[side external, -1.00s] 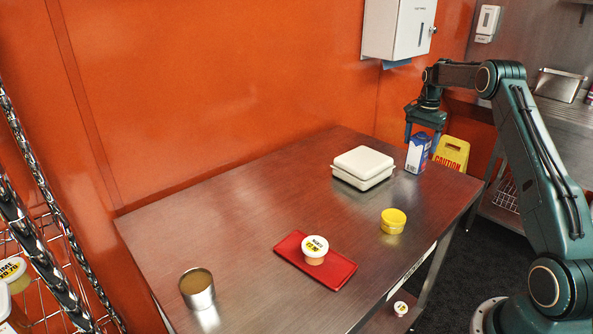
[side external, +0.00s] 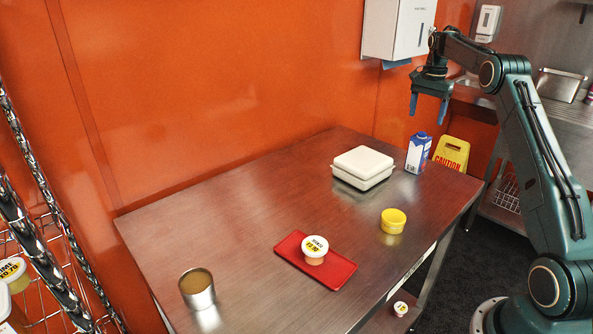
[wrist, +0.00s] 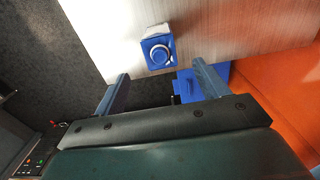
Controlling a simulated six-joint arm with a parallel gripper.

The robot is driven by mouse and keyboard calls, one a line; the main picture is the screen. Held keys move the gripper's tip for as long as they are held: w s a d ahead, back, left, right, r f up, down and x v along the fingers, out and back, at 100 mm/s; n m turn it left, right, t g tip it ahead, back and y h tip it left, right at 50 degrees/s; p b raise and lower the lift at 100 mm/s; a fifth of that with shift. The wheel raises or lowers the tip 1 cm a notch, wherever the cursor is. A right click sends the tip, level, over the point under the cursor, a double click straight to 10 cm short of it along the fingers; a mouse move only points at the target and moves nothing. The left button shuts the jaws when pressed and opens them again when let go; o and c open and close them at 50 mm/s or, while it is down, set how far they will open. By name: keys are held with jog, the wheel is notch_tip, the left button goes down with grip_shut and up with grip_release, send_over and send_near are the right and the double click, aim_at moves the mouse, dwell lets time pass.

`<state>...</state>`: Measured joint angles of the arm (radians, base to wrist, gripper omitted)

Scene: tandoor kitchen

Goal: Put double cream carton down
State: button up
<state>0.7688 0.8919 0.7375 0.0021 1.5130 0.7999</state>
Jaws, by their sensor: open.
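The double cream carton (side external: 418,153), blue and white with a blue cap, stands upright on the steel table (side external: 240,225) near its far right corner. In the wrist view the carton (wrist: 157,47) shows from above, cap facing the camera, beyond my fingertips. My gripper (side external: 427,108) is open and empty, well above the carton. In the wrist view its two fingers (wrist: 160,80) are spread apart, with nothing between them touching either one.
A white lidded box (side external: 362,168) stands just left of the carton. A yellow tub (side external: 393,221), a red tray (side external: 330,275) with a labelled tub (side external: 315,250), and an open tin (side external: 197,289) are nearer. A paper towel dispenser (side external: 397,30) hangs on the wall near my gripper.

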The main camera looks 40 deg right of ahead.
jog(key=shift+a, duration=0.1)
dwell(0.3)
jog(key=shift+w+a+r, duration=0.1)
jog(key=shift+a+r, duration=0.15)
jog(key=shift+r, duration=0.05)
jog(key=s+a+r+n+t+h, duration=0.1)
jog(key=a+r+n, duration=0.2)
jog(key=a+r, duration=0.45)
jog(key=a+r+n+t, duration=0.1)
jog(key=a+r+n, duration=0.25)
jog(key=a, duration=0.75)
jog(key=s+a+r+n+t, duration=0.1)
jog(key=s+a+r+n, duration=0.25)
jog(key=s+a, duration=0.75)
jog(key=s+a+f+n+t, duration=0.1)
jog(key=s+a+f+n, duration=0.3)
jog(key=s+a, duration=0.2)
jog(key=s+a+f+n+t+y, duration=0.1)
jog(key=s+a+f+n, duration=0.3)
jog(key=s+a, duration=0.2)
jog(key=s, duration=0.2)
jog(key=shift+s+a+f+t, duration=0.25)
jog(key=shift+s+a+t, duration=0.05)
jog(key=shift+s+a, duration=0.1)
